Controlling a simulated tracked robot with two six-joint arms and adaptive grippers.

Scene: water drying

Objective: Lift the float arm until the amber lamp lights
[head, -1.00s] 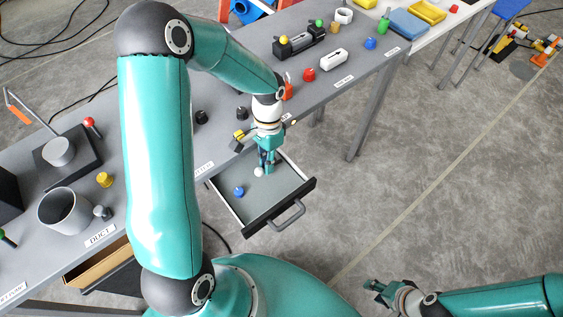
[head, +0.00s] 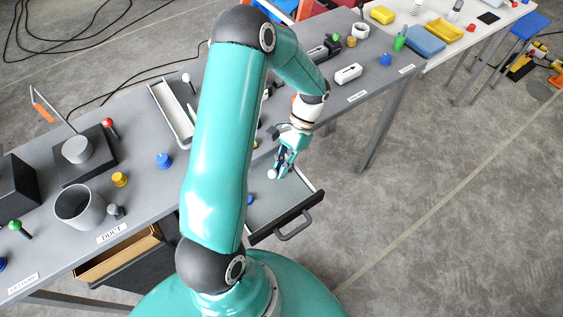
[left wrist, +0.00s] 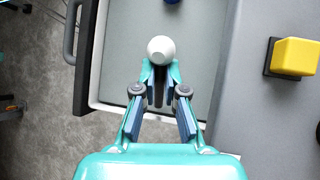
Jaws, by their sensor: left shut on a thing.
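My left gripper (head: 280,164) is over the open drawer, shut on a small white round-topped piece (head: 271,174). A thin bent rod with an orange piece (head: 42,112) rises at the left by a black block with a grey cylinder (head: 77,149). I cannot tell whether this is the float arm. No lit amber lamp can be made out. My right gripper is out of view.
The drawer (head: 283,222) stands open from the bench, with a blue piece (head: 250,201) inside. A grey cup (head: 79,205), a yellow knob (head: 120,179) and a blue knob (head: 163,161) stand on the bench. A yellow block (left wrist: 294,57) is beside the drawer. My left arm hides part of the bench.

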